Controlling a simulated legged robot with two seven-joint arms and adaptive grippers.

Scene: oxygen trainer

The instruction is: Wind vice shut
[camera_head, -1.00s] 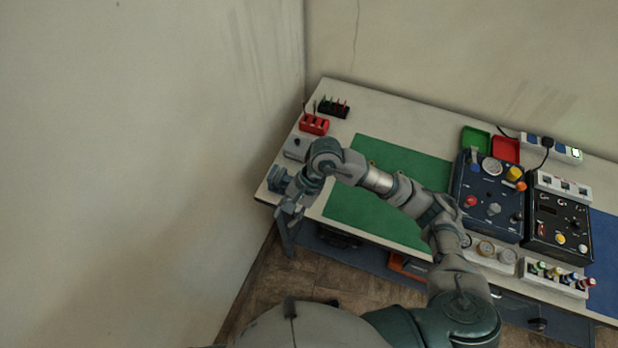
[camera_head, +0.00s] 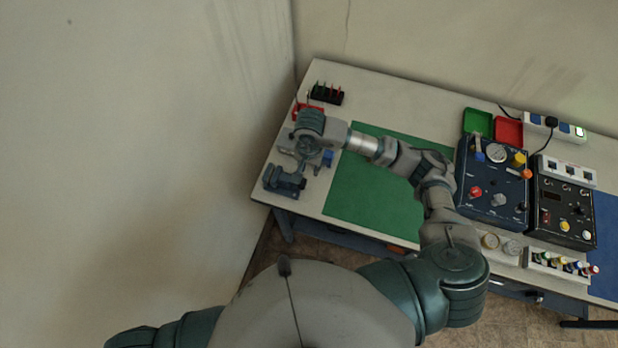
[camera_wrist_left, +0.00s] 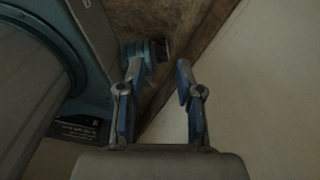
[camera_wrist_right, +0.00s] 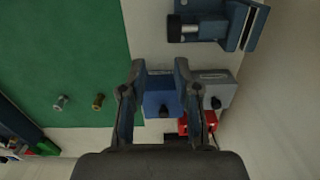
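The blue vice (camera_head: 285,182) is at the bench's front left corner in the head view. In the right wrist view the vice (camera_wrist_right: 210,27) is at the top, with a dark cylindrical end on its left and upright jaw plates on its right. How far its jaws are apart is unclear. My right gripper (camera_wrist_right: 160,68) is open and empty, apart from the vice and above a blue block (camera_wrist_right: 161,97). In the head view my right forearm partly hides that area. My left gripper (camera_wrist_left: 160,72) is open and empty, pointing toward the floor, outside the head view.
A grey box (camera_wrist_right: 217,92) with a knob and a red holder (camera_wrist_right: 186,126) stand near the blue block. A green mat (camera_head: 375,195) covers the bench middle. Instrument panels (camera_head: 493,180) stand to the right. The wall is close on the left.

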